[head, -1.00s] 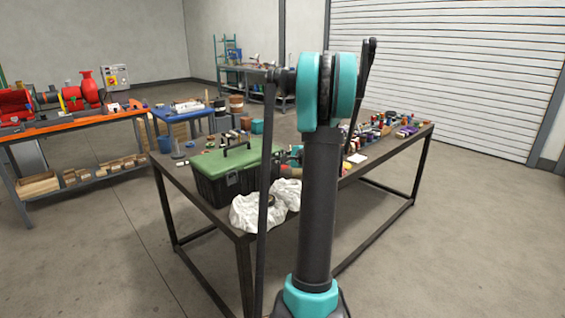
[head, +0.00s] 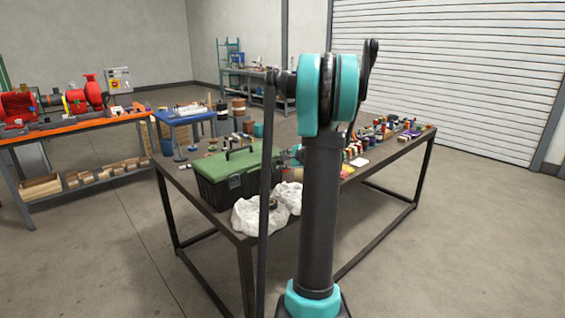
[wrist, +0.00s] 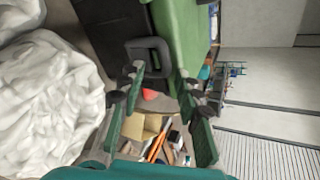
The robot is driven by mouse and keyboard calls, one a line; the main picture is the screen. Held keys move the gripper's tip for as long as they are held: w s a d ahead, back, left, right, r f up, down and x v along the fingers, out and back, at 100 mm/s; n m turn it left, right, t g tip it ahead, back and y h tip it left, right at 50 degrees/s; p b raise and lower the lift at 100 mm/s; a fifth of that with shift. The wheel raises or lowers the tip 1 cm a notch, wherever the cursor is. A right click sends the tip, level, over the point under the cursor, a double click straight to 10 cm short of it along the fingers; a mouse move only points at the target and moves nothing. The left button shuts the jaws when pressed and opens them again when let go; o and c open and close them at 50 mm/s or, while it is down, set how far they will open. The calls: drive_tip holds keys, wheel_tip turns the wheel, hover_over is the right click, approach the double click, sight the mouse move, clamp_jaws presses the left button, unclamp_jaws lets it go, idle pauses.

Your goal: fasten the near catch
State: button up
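The toolbox has a black body and a green lid (head: 240,163), which looks down on the body. It stands on the dark table, left of my arm in the head view. In the wrist view the black body (wrist: 112,22) and the green lid (wrist: 187,35) appear turned on their side. A black loop-shaped catch (wrist: 133,46) shows at the seam between them; whether it is hooked is unclear. My gripper (wrist: 160,78) is open and empty, its fingertips close to the catch. Touching or apart, I cannot tell.
A crumpled white cloth (head: 246,216) lies in front of the toolbox and fills the wrist view's left side (wrist: 45,100). Several small items crowd the table's right part. An orange-topped bench (head: 75,129) with red pump parts stands left. The floor in front is clear.

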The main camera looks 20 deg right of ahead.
drive_tip(key=v, duration=1.2)
drive_tip(key=s+a+f+n+g, duration=0.2)
drive_tip(key=s+a+f+n, duration=0.25)
drive_tip(key=a, duration=0.45)
drive_tip(key=s+a+f+n+g, duration=0.2)
drive_tip(key=s+a+f+n, duration=0.25)
drive_tip(key=a, duration=0.45)
drive_tip(key=s+a+f+n+g+h, duration=0.1)
drive_tip(key=s+a+f+n, duration=0.1)
drive_tip(key=s, duration=0.4)
drive_tip(key=s+a+f+n+g+h, duration=0.1)
drive_tip(key=s+a+f+n, duration=0.1)
drive_tip(key=s+f+n, duration=0.3)
drive_tip(key=s+a+f+n+g+h, duration=0.1)
drive_tip(key=s+a+f+n+g, duration=0.1)
drive_tip(key=s, duration=0.7)
drive_tip(key=shift+a+f+n, duration=0.45)
drive_tip(key=shift+f+n, duration=0.3)
drive_tip(key=shift+n, duration=0.05)
